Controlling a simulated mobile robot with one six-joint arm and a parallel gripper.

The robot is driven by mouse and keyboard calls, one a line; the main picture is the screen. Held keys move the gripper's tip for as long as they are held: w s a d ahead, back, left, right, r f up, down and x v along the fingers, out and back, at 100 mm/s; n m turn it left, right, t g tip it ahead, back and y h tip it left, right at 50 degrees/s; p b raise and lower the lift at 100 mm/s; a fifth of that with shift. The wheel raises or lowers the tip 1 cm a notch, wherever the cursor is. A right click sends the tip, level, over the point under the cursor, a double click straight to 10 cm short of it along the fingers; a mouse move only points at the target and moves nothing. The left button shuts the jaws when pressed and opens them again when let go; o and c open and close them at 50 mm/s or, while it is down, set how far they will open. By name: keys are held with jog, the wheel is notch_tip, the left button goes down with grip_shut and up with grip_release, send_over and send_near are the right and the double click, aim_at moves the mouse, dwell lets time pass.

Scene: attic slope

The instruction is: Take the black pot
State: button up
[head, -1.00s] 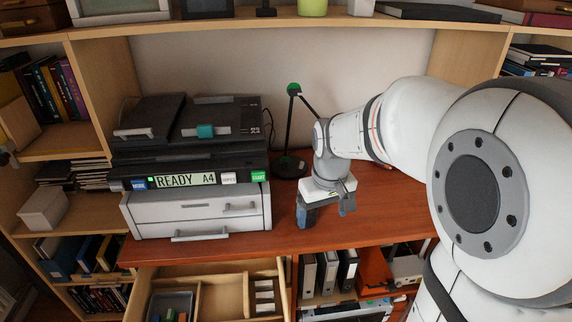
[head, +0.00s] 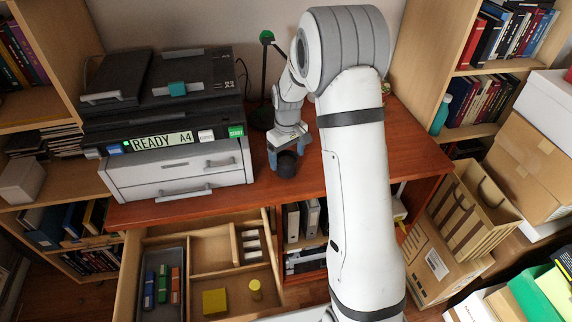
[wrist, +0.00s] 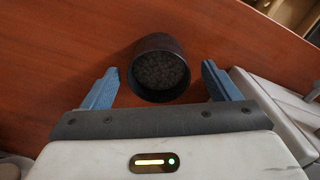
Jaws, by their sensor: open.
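The black pot (head: 287,164) stands on the reddish wooden desktop near its front edge. In the wrist view, the pot (wrist: 160,70) is a dark round cup with a grainy dark grey filling. My gripper (head: 287,158) is over the pot in the head view, partly covering it. In the wrist view, my gripper (wrist: 160,88) is open. Its two blue fingers are on either side of the pot's near part, with a gap visible on each side. The pot's lower part is hard to see.
A black printer (head: 170,110) on a white drawer unit (head: 180,178) stands left of the gripper. A green-topped black lamp (head: 266,80) is behind. An open drawer (head: 208,248) juts out below the desk (head: 228,205). Cardboard boxes (head: 450,250) stand at right.

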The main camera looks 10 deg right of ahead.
aim_at(288, 163)
jog(key=shift+d+f, duration=0.1)
jog(key=shift+f, duration=1.85)
jog(key=shift+c, duration=0.5)
jog(key=c, duration=1)
